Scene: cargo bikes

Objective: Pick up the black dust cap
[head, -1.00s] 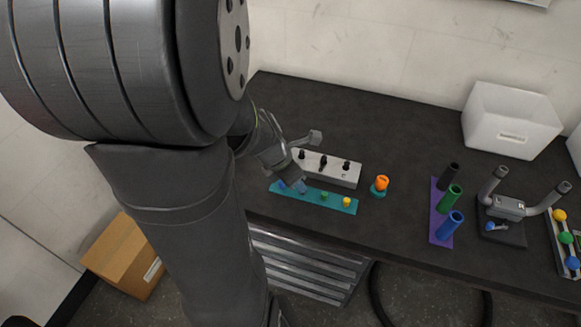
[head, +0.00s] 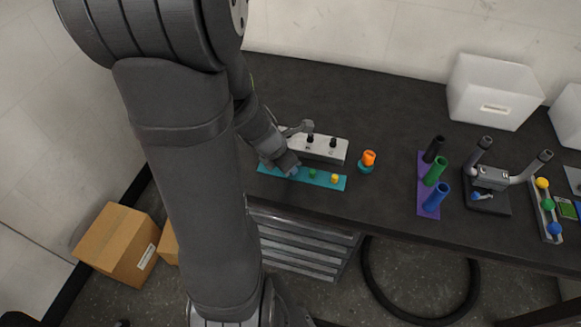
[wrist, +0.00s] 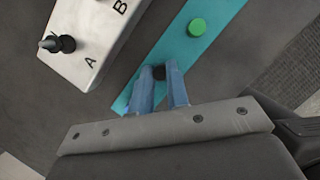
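The black dust cap (wrist: 158,73) shows in the wrist view as a small dark round piece on the teal strip (wrist: 180,52). It lies between the two blue fingertips of my gripper (wrist: 159,72), which partly cover it. The fingers are apart, with the cap filling the gap at their tips; I cannot tell whether they press on it. In the head view my gripper (head: 285,168) is down at the left part of the teal strip (head: 323,180), and the black cap is hidden there.
A white block (wrist: 95,35) with black valve stems (wrist: 67,44) and letters stands close behind the strip. An orange-topped piece (head: 368,158) stands to the right. Farther right are a purple rack (head: 424,170) of grips, a handlebar stand (head: 490,180) and white bins (head: 495,90).

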